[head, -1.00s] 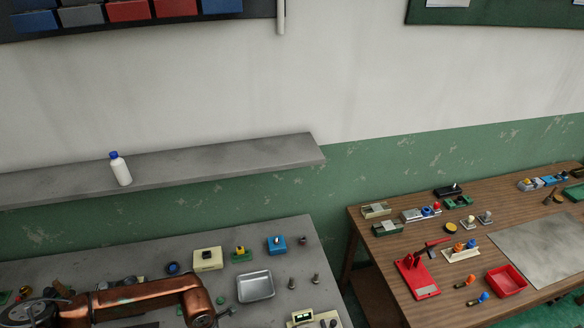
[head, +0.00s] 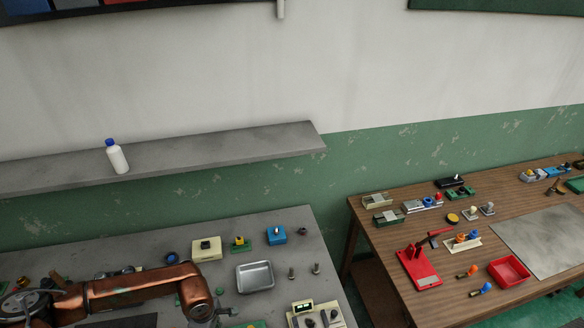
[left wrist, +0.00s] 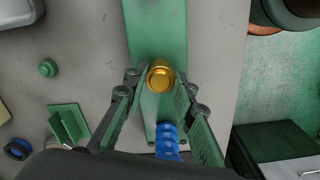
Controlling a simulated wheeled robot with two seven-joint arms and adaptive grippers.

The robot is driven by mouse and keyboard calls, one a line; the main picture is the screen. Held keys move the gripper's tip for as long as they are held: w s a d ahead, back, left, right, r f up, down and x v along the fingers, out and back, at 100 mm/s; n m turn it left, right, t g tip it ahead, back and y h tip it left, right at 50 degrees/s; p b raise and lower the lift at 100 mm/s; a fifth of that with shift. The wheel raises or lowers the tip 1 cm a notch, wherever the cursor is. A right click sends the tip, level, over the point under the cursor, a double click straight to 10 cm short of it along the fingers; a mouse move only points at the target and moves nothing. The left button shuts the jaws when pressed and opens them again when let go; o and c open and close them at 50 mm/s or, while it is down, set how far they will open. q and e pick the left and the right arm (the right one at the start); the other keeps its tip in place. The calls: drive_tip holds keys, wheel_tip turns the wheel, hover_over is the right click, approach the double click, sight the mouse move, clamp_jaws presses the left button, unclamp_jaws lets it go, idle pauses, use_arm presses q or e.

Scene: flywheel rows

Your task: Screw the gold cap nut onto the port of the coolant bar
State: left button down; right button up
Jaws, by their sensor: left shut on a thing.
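In the left wrist view a round gold cap nut (left wrist: 160,76) sits between the fingertips of my left gripper (left wrist: 159,82), which is shut on it. The nut shows over a long green bar (left wrist: 158,35), which looks like the coolant bar. A blue ribbed fitting (left wrist: 168,140) stands on the bar, nearer the palm in the picture. The port is not seen; the nut may hide it. I cannot tell whether the nut touches the bar. In the head view my left arm comes in at the bottom left, and its gripper is cut off by the lower edge. My right gripper is not in view.
The grey bench carries a metal tray (head: 255,277), a cream block (head: 206,249), a blue block (head: 276,235) and bolts. In the left wrist view a green bracket (left wrist: 69,125) and green knob (left wrist: 48,68) lie left of the bar. A wooden table (head: 380,244) stands to the right.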

use_arm(q)
drive_tip(key=shift+f+m+b, duration=0.1)
drive_tip(key=shift+m+b, duration=0.55)
drive_tip(key=shift+m, duration=0.35)
drive_tip(key=shift+m+b, duration=0.75)
drive_tip(key=shift+m, duration=0.75)
drive_tip(key=shift+m+b, duration=0.8)
drive_tip(key=shift+m, duration=0.4)
drive_tip(key=shift+m+b, duration=0.55)
drive_tip(key=shift+m, duration=0.75)
